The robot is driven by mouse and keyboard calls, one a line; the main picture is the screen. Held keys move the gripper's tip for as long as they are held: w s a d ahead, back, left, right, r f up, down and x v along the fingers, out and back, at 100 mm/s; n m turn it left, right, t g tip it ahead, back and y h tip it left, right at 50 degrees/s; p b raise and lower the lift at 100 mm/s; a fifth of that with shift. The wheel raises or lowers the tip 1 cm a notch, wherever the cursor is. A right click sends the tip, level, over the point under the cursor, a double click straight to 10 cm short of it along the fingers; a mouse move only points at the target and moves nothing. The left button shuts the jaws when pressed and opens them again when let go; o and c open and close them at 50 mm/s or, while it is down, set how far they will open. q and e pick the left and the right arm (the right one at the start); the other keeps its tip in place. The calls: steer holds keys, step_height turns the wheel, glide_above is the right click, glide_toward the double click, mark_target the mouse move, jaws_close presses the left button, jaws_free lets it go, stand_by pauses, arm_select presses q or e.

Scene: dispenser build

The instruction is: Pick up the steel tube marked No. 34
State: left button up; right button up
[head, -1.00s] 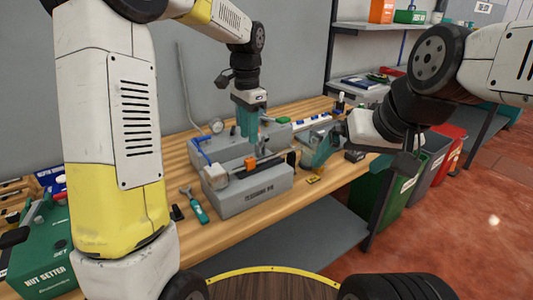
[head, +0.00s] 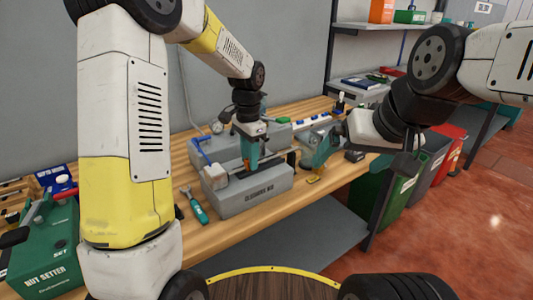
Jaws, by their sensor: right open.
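No marking No. 34 is legible, and I cannot single out the steel tube. A grey fixture block (head: 255,194) stands on the wooden bench, with a dark bar and small parts along its top. My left gripper (head: 248,160) points down over this block, its teal fingers at the level of the parts on top. A small orange part shows beside its fingertips. Whether the fingers hold anything is too small to tell. My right gripper (head: 318,156) is open, to the right of the block above the bench, partly behind its own wrist.
A teal-handled tool (head: 197,209) lies left of the block. A green nut setter case (head: 45,250) stands at the front left. A small yellow item (head: 313,179) lies near the bench's front edge. Green, grey and red bins stand right of the bench (head: 340,186).

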arm_select(q)
jaws_close()
steer(key=shift+r, duration=0.1)
steer(key=shift+r, duration=3.45)
